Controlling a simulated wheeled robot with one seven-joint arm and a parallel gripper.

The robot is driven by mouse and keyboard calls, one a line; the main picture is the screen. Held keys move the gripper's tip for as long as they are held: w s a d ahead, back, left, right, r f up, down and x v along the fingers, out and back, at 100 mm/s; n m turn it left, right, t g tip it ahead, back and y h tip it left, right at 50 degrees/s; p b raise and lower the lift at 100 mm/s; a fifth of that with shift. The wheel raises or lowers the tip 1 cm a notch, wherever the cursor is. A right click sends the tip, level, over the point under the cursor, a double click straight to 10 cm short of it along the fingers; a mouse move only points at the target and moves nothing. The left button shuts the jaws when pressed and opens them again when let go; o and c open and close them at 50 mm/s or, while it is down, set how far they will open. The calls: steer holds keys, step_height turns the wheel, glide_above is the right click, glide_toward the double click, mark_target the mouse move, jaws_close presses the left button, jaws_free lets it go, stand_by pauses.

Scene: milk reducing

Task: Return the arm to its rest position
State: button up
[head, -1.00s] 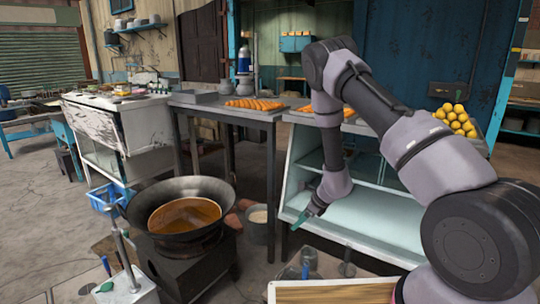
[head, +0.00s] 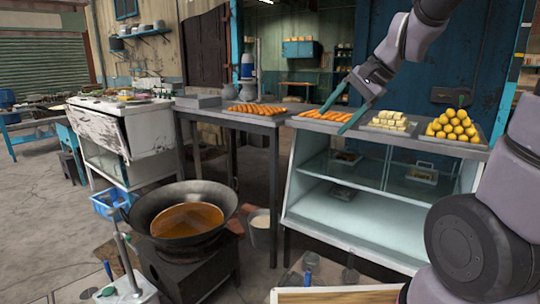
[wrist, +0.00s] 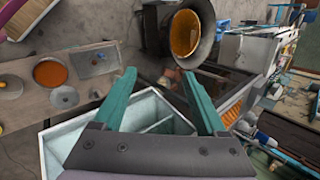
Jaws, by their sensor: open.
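My gripper (head: 342,108) is raised in front of the blue wall, above the top of the glass display case (head: 340,215). Its two teal fingers point down and left in the head view. In the wrist view my gripper (wrist: 160,95) shows both teal fingers spread well apart, with nothing between them. My arm folds up at the right of the head view, and its upper part runs out of the frame.
A wok (head: 180,215) of brown liquid sits on a stove at left. Trays of orange snacks (head: 256,109), pale rolls (head: 390,121) and stacked yellow balls (head: 452,127) lie along the counter and case top. Open air surrounds my gripper above them.

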steer(key=s+d+r+n+t+h, duration=0.1)
steer(key=s+d+r+n+h, duration=0.1)
steer(key=s+d, duration=0.2)
steer(key=s+d+r+n+t+h, duration=0.2)
steer(key=s+d+r, duration=0.1)
steer(key=s, duration=0.5)
steer(key=shift+d+r+n, duration=0.3)
steer(key=shift+d+r, duration=0.05)
steer(key=shift+d, duration=0.3)
